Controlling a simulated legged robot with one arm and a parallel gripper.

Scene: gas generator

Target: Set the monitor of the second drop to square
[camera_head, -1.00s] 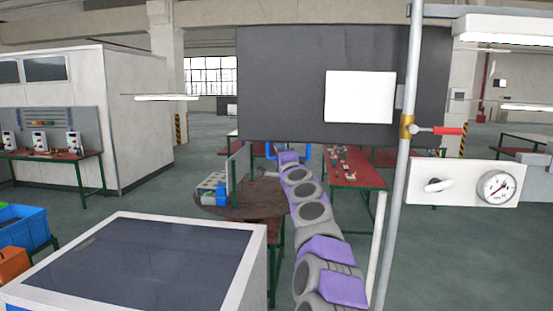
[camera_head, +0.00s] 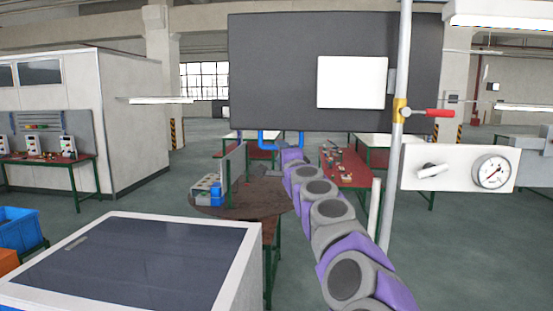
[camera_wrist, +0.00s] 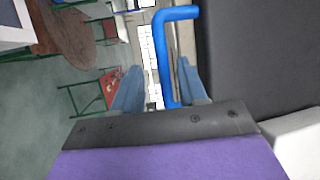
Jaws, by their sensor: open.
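A large dark panel (camera_head: 275,75) with a white rectangle (camera_head: 352,82) hangs in front of me in the head view. A blue U-shaped handle (camera_head: 268,148) sticks out under its lower edge. In the wrist view the blue handle (camera_wrist: 163,60) passes between the fingers of my gripper (camera_wrist: 160,75), with the dark panel (camera_wrist: 260,55) on the right. My gripper is open, with one finger on each side of the handle. Whether a finger touches it I cannot tell. In the head view my arm hides most of the gripper.
A white cabinet with dark top (camera_head: 135,262) is at front left. A round brown table (camera_head: 262,197) stands behind.

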